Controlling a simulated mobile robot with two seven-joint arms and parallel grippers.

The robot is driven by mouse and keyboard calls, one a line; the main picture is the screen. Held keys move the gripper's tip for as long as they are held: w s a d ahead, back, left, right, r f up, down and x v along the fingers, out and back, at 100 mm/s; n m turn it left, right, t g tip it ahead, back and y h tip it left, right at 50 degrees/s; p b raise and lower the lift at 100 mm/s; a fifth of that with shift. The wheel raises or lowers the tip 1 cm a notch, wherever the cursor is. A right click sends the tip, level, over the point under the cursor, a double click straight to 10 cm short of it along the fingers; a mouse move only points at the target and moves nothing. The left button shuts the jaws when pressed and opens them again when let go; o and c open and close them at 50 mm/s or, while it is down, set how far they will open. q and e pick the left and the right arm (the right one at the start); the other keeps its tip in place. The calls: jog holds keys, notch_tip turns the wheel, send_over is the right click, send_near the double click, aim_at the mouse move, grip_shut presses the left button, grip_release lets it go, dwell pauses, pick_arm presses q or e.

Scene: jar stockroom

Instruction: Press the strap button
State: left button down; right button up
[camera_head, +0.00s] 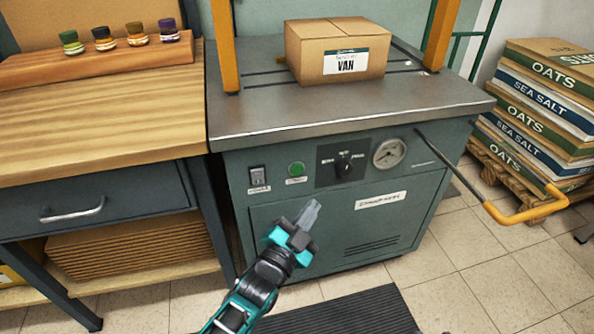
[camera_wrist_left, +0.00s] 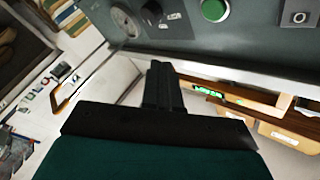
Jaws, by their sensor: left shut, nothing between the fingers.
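The strapping machine (camera_head: 330,215) has a dark grey-green front panel. A round green button (camera_head: 296,169) sits on it above a small white label too small to read surely. It also shows at the top of the left wrist view (camera_wrist_left: 214,10). My left gripper (camera_head: 308,214) is shut and empty, in front of the panel and below the button in the head view, apart from it. Its closed fingers also show in the left wrist view (camera_wrist_left: 163,86). My right gripper is not in view.
A rocker switch (camera_head: 258,179) is left of the button; a dark knob (camera_head: 343,167) and a gauge (camera_head: 388,154) are right. A VAN box (camera_head: 336,52) sits on top. A yellow-ended bar (camera_head: 525,213) juts out at right. A wooden bench (camera_head: 100,110) stands left.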

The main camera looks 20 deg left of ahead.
aim_at(297, 170)
pick_arm(q)
jog(key=shift+w+a+b, duration=0.6)
jog(key=shift+w+a, duration=0.25)
jog(key=shift+w, duration=0.35)
jog(key=shift+w+a+b, duration=0.55)
jog(key=shift+w+a, duration=0.25)
jog(key=shift+w, duration=0.45)
jog(key=shift+w+a+b, duration=0.6)
jog(key=shift+w+a, duration=0.25)
jog(key=shift+w, duration=0.35)
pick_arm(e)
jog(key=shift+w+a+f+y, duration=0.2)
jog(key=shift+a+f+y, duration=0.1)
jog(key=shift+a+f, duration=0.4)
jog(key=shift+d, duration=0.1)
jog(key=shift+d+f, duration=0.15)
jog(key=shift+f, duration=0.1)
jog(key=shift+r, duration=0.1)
pick_arm(q)
jog(key=shift+w+a, duration=0.25)
jog(key=shift+w, duration=0.1)
